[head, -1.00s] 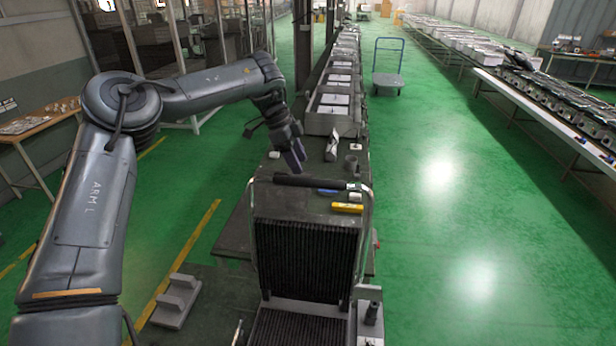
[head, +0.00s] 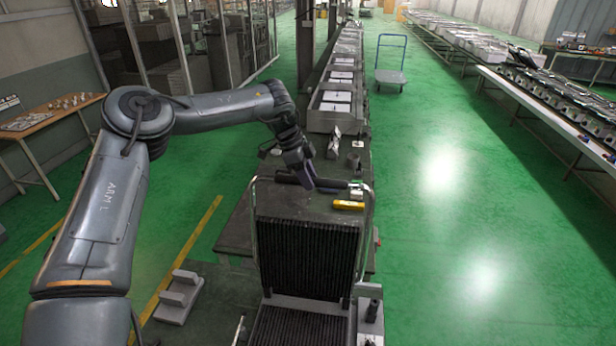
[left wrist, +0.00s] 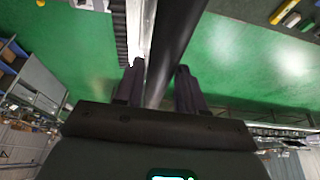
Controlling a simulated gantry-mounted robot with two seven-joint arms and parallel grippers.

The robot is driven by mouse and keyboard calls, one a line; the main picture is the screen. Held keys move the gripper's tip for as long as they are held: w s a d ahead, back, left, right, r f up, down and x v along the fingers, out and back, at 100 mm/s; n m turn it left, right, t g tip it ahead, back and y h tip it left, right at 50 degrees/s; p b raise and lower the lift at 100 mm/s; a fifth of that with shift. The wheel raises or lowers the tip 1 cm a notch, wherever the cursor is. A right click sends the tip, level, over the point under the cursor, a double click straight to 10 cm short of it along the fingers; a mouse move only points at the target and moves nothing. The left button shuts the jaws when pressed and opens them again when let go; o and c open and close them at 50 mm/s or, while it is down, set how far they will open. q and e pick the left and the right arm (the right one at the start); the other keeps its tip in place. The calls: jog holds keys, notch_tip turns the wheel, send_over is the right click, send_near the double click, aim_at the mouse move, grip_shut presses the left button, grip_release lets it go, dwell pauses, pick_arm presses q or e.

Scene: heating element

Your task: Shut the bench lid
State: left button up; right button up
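The bench lid (head: 306,258) stands raised, its dark ribbed inner face toward me, above the ribbed lower plate (head: 300,327). A metal frame runs up both its sides to a black handle bar (head: 284,178) across the top. My left gripper (head: 310,184) is at this bar and covers part of it. In the left wrist view the black bar (left wrist: 176,38) runs between the two spread fingers (left wrist: 159,84). Gaps show beside the bar, so the gripper looks open around it. Whether a finger touches it, I cannot tell. My right gripper is out of view.
A yellow-handled tool (head: 347,205) and small items lie on the dark bench (head: 235,230) behind the lid. Grey trays (head: 322,118) line the bench further back. Green floor is clear at right.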

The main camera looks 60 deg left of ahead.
pick_arm(q)
grip_shut()
jog(key=shift+s+d+r, duration=0.1)
jog(key=shift+d, duration=0.05)
